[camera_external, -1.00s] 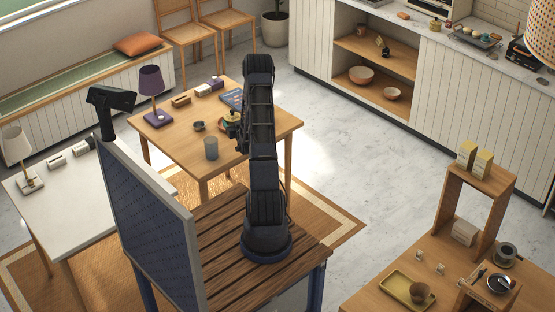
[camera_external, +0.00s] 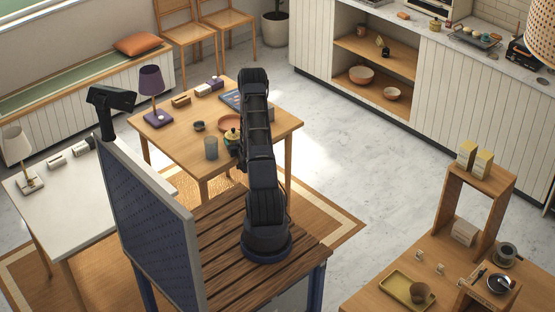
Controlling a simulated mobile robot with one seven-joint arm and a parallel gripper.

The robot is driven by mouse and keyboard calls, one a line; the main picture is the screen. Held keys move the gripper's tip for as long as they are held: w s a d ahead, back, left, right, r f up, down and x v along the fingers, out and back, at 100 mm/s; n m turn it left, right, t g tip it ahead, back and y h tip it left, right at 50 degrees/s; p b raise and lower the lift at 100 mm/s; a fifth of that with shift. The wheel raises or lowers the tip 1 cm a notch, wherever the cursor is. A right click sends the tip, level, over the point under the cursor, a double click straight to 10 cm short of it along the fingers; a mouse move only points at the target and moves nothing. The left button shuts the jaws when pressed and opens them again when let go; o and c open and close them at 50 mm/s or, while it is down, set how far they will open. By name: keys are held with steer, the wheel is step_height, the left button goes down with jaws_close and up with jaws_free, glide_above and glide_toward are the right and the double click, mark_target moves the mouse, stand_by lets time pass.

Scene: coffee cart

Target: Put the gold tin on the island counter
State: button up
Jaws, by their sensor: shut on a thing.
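My arm stands in the middle and folds over the wooden table, its far side turned away from the camera. My gripper (camera_external: 241,151) shows only in part at the arm's left edge, low near the table's front. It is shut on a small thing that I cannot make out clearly. A small teal item with yellow on it (camera_external: 232,138) shows right beside the gripper. It is too small to tell whether this is the gold tin or a separate jar. A wooden counter (camera_external: 375,292) at the lower right may be the island counter.
A glass (camera_external: 211,148), a terracotta plate (camera_external: 229,121) and a purple lamp (camera_external: 151,88) stand on the wooden table. The lower-right counter bears a yellow tray (camera_external: 392,293), a bowl and a wooden shelf (camera_external: 447,207) topped with yellow boxes. Open floor lies between them.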

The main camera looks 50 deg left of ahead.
steer(key=shift+f, duration=0.25)
steer(key=o, duration=2)
steer(key=shift+f, duration=0.1)
steer(key=v, duration=1.1)
steer(key=shift+w+d+r, duration=0.1)
steer(key=shift+w+r, duration=0.15)
steer(key=shift+w, duration=0.15)
steer(key=shift+w, duration=0.1)
